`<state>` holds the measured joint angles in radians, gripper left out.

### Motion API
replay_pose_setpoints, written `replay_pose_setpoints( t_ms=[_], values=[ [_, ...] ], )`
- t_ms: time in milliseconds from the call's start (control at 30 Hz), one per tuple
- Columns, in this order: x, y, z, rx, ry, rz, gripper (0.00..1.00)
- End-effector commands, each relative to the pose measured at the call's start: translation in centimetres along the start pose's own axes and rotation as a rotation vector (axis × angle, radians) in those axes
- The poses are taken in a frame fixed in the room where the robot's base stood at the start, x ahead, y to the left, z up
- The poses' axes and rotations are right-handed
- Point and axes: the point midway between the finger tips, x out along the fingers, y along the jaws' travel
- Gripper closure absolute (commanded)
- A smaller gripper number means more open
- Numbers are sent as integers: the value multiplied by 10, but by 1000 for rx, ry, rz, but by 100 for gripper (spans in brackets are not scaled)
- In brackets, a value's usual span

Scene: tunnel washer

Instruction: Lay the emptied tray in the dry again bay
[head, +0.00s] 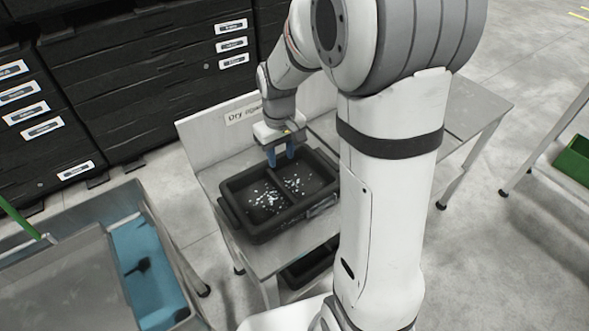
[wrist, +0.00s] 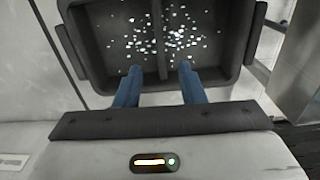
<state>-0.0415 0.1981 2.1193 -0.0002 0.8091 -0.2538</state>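A black two-compartment tray (head: 262,232) lies flat on a grey table (head: 215,182) in front of an upright panel with a "Dry again" sign (head: 243,114). Small white and pale bits are scattered in both compartments, near the divider. My gripper (head: 281,160) is at the tray's far side, blue fingers pointing down at its far wall. In the wrist view, my gripper (wrist: 158,72) has its fingers spread apart, with the tray (wrist: 85,45) below and the divider between them.
A second dark tray (head: 308,266) is on a shelf under the table. A blue-lined bin (head: 145,265) stands at lower left. Black drawer cabinets (head: 150,90) line the back. A green box (head: 575,158) sits at far right. Open floor lies at right.

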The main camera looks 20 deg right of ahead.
Motion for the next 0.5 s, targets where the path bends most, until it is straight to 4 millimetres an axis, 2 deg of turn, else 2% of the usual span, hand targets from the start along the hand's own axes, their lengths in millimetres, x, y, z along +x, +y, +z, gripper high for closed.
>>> replay_pose_setpoints(
  t_ms=[200,400,500],
  values=[
    [-48,-6,48,85,71,17,64],
    [-79,-15,101,173,138,28,64],
    [-89,-20,126,215,170,32,64]
  ],
)
